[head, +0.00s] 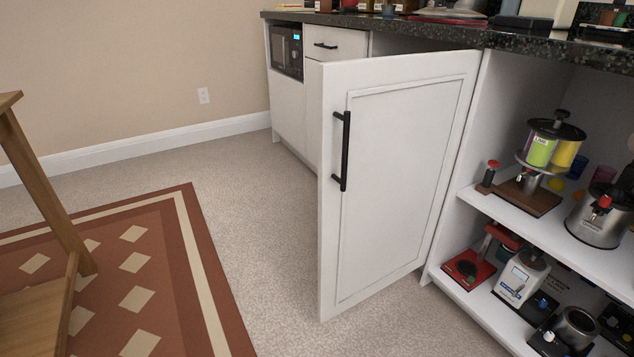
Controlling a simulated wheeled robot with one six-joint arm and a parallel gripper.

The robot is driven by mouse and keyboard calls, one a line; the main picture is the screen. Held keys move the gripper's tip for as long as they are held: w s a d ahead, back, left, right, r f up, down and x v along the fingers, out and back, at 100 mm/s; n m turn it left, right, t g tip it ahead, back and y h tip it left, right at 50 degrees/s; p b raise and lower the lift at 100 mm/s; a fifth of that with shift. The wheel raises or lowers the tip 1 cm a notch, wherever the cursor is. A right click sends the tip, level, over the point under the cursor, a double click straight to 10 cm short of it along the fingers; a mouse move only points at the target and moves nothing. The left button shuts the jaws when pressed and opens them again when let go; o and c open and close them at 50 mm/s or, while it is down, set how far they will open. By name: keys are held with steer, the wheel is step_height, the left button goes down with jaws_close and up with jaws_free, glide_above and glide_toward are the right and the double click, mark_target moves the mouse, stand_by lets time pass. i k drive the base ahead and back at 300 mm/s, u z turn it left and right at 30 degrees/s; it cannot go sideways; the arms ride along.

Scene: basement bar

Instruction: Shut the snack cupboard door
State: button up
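The white cupboard door (405,170) stands wide open in the head view. Its panelled front with a black bar handle (342,150) faces me, and the handle is on its left side. The door's right edge meets the cupboard frame (462,170). To the right of it is an open cupboard (520,225) with shelves holding gadgets. Whether this door belongs to that cupboard or to the one at its left, partly hidden behind it, I cannot tell for sure. My gripper is not in view.
A dark speckled counter (440,36) with items on it runs above. A microwave (287,50) and drawer (318,43) are beyond the door. A wooden chair or stool (45,190) stands at left on a red patterned rug (190,290). Carpet (260,230) between rug and door is clear.

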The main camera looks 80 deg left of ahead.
mark_target(390, 128)
steer(key=u, duration=0.6)
steer(key=k, duration=1.4)
steer(key=u, duration=0.95)
steer(key=i, duration=1.7)
